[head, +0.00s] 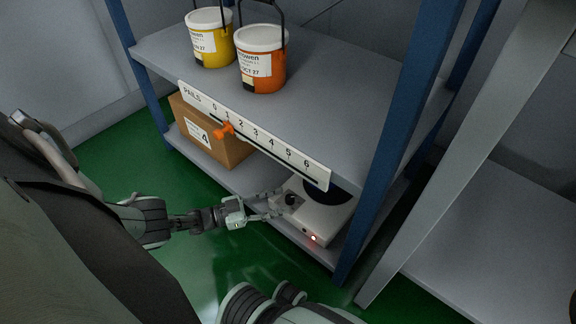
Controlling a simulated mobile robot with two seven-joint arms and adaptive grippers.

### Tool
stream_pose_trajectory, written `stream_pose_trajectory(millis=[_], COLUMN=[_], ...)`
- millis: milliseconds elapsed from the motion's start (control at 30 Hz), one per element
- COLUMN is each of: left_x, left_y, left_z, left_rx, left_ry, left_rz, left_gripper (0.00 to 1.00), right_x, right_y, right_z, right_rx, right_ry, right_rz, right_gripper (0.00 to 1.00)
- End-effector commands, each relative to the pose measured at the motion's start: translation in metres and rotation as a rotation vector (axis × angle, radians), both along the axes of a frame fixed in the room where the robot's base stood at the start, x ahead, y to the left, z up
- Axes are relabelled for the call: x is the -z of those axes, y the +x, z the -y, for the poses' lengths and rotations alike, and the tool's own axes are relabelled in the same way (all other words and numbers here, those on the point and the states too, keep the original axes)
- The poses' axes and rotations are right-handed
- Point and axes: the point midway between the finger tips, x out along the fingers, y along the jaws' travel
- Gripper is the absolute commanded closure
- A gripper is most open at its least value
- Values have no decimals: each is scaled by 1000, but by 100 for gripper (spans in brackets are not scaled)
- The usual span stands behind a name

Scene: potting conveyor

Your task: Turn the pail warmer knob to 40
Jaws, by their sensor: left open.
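The pail warmer (322,221) is a pale flat box with a dark round plate, on the lower shelf at the right. Its dark knob (292,199) is on the front left of its top. A small light glows red on its front edge. My left gripper (278,204) is open, with its fingers pointing right at the knob, close to it. I cannot tell whether the fingers touch the knob. The scale marks around the knob are too small to read. My right gripper is not in view.
The shelf has blue posts (388,150). A cardboard box (212,138) stands left of the warmer.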

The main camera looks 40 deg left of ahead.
Motion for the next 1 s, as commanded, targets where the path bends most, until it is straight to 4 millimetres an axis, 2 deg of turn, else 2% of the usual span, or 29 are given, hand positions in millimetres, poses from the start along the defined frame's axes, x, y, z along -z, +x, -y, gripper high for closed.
stream_pose_trajectory(millis=[33, 200, 400, 1000], left_x=[0, 0, -1, -1], left_y=[-11, -39, -57, -63], left_z=[-8, -30, -44, -47], left_rx=[0, -1, -2, 0], left_ry=[1, 1, 1, -1], left_rz=[-2, -1, 1, 1], left_gripper=[55, 55, 55, 55], right_x=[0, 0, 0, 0], right_y=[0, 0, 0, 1], right_z=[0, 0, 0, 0], right_rx=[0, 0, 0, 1], right_ry=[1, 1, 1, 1], right_rz=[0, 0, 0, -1], right_gripper=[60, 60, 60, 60])
